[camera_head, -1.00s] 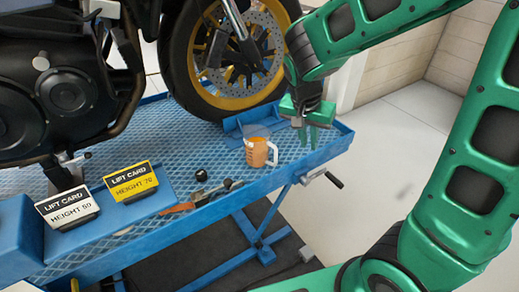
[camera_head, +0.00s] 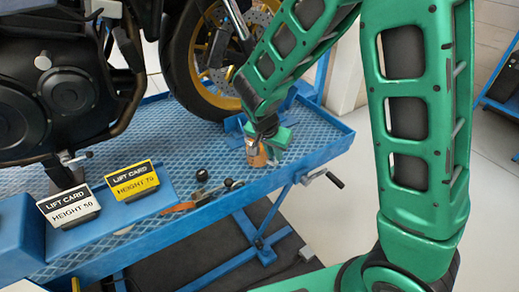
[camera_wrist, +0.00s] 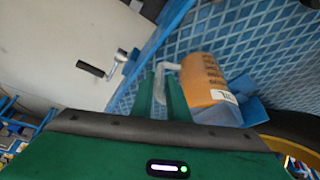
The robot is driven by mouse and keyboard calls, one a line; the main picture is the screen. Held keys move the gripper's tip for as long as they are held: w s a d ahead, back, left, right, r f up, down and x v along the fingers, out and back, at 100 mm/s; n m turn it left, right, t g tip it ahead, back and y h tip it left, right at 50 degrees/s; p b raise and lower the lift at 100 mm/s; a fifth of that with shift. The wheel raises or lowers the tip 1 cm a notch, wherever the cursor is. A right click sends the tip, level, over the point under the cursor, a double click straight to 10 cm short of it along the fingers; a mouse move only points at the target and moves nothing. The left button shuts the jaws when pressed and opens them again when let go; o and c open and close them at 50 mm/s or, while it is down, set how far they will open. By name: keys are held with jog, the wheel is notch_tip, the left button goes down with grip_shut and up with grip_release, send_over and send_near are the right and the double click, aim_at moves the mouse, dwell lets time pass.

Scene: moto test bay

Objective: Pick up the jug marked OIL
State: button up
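The jug also shows in the wrist view (camera_wrist: 205,82), with dark print and a small white label too small to read surely. Its pale handle (camera_wrist: 163,68) faces my gripper (camera_wrist: 163,85). The two green fingers look apart, with the handle between their tips. I see no clear contact.
The blue table (camera_head: 215,165) has a raised rim. A motorcycle wheel (camera_head: 205,60) stands behind the jug. A black-knobbed tool (camera_head: 202,176) and an orange-handled tool (camera_head: 178,208) lie to the left. Lift cards (camera_head: 132,181) stand further left. A crank handle (camera_head: 334,179) juts out at the right.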

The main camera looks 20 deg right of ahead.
aim_at(276, 164)
jog(key=shift+x, duration=2.35)
jog(key=shift+c, duration=0.6)
grip_shut()
jog(key=shift+r, duration=0.2)
jog(key=shift+r, duration=1.25)
jog(key=s+a+r, duration=0.3)
jog(key=a+r, duration=0.5)
jog(key=a, duration=0.3)
jog(key=shift+s, duration=0.25)
